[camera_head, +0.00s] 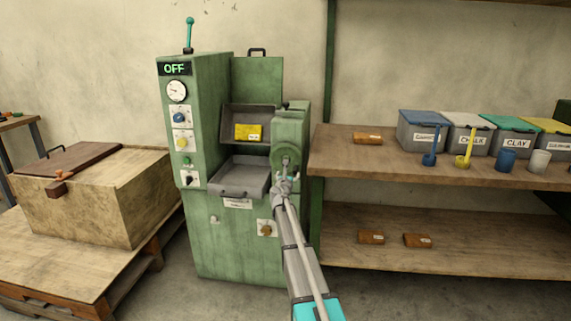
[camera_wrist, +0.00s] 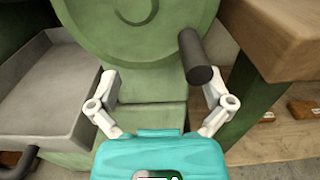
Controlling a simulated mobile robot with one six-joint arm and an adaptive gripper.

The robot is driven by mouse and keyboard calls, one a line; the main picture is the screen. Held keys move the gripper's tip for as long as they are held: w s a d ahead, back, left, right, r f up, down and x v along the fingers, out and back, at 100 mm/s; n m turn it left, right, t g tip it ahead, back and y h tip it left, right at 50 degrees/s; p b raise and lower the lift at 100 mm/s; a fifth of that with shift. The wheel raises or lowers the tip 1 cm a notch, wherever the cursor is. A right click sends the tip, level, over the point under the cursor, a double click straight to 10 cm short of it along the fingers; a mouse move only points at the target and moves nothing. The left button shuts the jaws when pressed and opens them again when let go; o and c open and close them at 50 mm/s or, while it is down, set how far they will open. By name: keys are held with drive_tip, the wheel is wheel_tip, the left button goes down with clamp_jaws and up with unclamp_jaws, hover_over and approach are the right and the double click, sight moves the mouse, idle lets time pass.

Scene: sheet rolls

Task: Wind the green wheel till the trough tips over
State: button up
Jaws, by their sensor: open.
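The green wheel (camera_head: 286,157) is on the right side of the green machine. In the wrist view, the wheel (camera_wrist: 135,22) fills the top, with a dark handle (camera_wrist: 197,58) sticking out at its lower right. My gripper (camera_head: 282,183) is just below the wheel in the head view. In the wrist view, my gripper (camera_wrist: 160,86) is open and empty; its right finger is close to the handle, and touching cannot be told. An upper grey trough (camera_head: 262,113) holds a yellow block (camera_head: 248,132). A lower grey tray (camera_head: 238,180) sits level and looks empty.
A machine display (camera_head: 174,69) reads OFF. A wooden shelf (camera_head: 340,165) with bins, scoops and cups stands close on the right. A wooden chest (camera_head: 95,210) on a pallet stands left. Bare floor shows in front of the machine.

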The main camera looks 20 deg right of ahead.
drive_tip(key=shift+w+a+r+y, duration=0.15)
drive_tip(key=shift+a+y, duration=0.15)
drive_tip(key=shift+a, duration=0.4)
drive_tip(key=v, duration=0.9)
drive_tip(key=shift+d, duration=0.25)
idle(0.3)
